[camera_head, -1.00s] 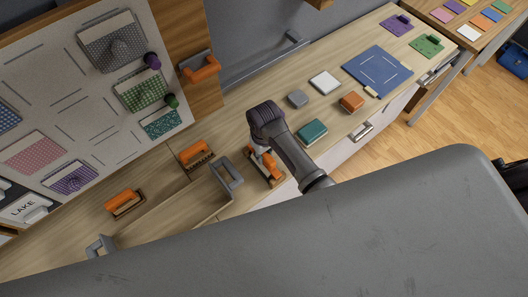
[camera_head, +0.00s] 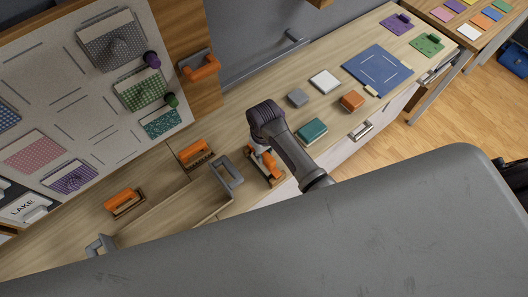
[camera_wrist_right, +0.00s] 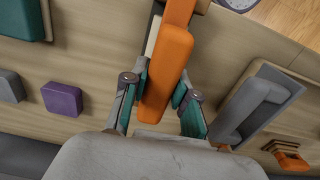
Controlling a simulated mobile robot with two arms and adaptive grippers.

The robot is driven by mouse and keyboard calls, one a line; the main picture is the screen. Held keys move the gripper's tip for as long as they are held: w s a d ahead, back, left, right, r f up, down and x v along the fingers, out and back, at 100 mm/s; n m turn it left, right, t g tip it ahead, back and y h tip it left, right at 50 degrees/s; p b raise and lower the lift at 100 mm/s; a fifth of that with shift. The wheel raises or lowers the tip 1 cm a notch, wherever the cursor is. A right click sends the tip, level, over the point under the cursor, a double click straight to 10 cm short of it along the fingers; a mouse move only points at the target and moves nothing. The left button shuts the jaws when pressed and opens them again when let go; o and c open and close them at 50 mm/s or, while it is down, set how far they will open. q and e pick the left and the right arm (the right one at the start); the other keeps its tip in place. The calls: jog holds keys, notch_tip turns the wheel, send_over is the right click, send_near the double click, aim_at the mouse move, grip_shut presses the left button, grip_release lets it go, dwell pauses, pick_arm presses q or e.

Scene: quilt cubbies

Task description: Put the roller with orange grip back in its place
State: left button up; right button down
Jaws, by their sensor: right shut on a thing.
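My right gripper (camera_head: 262,152) points down at the wooden counter and is shut on an orange grip (camera_head: 270,164), which lies on a light wooden base at the counter's front edge. In the right wrist view, the orange grip (camera_wrist_right: 166,75) sits between the two fingers of the right gripper (camera_wrist_right: 160,98). Its far end is cut off by the frame, so I cannot tell whether it is a roller. Two other orange-gripped tools, one farther back (camera_head: 194,152) and one to the left (camera_head: 123,201), stand on the counter.
A grey-handled tool (camera_head: 227,173) stands close left of the right gripper. Grey, white, orange and teal blocks and a blue mat (camera_head: 378,70) lie to the right. A pegboard (camera_head: 75,95) and a wooden post with an orange handle (camera_head: 200,68) stand behind.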

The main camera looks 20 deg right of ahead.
jog(key=shift+f, duration=0.15)
jog(key=c, duration=0.8)
grip_release()
jog(key=shift+f, duration=0.1)
notch_tip(320, 180, up, 12)
jog(key=shift+r, duration=0.1)
